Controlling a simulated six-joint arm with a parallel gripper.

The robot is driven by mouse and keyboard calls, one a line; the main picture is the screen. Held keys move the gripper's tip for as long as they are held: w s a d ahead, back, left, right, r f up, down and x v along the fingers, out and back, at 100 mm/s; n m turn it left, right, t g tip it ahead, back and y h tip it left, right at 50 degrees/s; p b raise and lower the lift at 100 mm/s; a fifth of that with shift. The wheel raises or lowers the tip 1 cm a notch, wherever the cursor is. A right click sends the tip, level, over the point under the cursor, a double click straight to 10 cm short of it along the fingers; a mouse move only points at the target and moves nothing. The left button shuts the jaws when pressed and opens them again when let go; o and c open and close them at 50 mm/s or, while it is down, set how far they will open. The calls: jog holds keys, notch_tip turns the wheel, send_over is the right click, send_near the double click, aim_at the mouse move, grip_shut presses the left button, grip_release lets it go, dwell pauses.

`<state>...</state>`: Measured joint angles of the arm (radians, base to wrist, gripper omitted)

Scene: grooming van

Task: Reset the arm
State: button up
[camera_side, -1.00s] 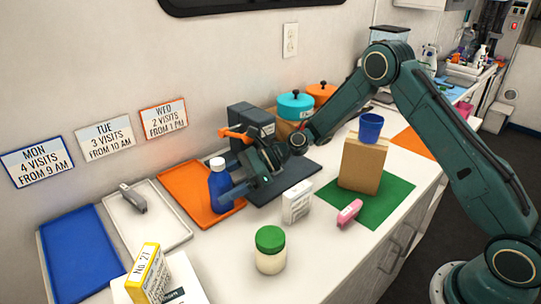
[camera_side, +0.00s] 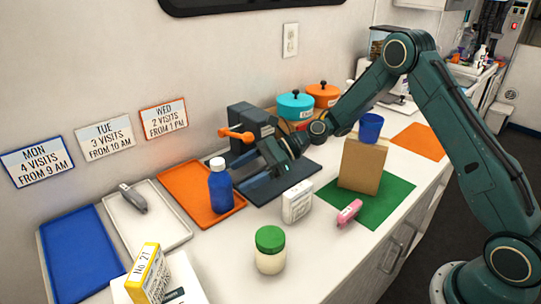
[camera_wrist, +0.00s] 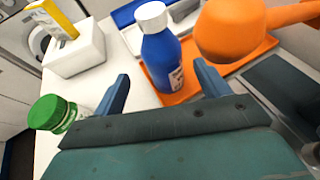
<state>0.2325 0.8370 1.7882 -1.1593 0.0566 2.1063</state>
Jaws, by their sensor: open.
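My gripper (camera_wrist: 160,76) is open and empty, its two blue fingers spread apart in the wrist view. In the side view my gripper (camera_side: 268,160) hangs by the dark press-like device (camera_side: 250,128) with the orange handle (camera_side: 236,134). A blue bottle (camera_side: 221,190) with a white cap stands upright on the orange tray (camera_side: 182,184), apart from my gripper. The bottle (camera_wrist: 161,55) shows ahead of the fingers in the wrist view, and the orange handle's end (camera_wrist: 230,28) is close on the right.
A white box (camera_side: 297,202), a green-lidded jar (camera_side: 270,250) and a pink item (camera_side: 349,212) stand nearby. Blue (camera_side: 82,258) and white (camera_side: 163,226) trays lie left.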

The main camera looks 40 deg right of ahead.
jog(key=shift+s, duration=0.1)
jog(key=s+d+r+n+h, duration=0.4)
jog(key=s+r+n+h, duration=0.4)
jog(key=s+r+n, duration=0.65)
jog(key=s+d+n+h, duration=0.2)
jog(key=s+d+n, duration=0.2)
jog(key=s, duration=0.6)
jog(key=s+d+r+n+h, duration=0.1)
jog(key=s+d+n, duration=0.3)
jog(key=s, duration=0.6)
jog(key=shift+r+h, duration=0.3)
jog(key=shift+h, duration=0.5)
jog(key=shift+d, duration=0.1)
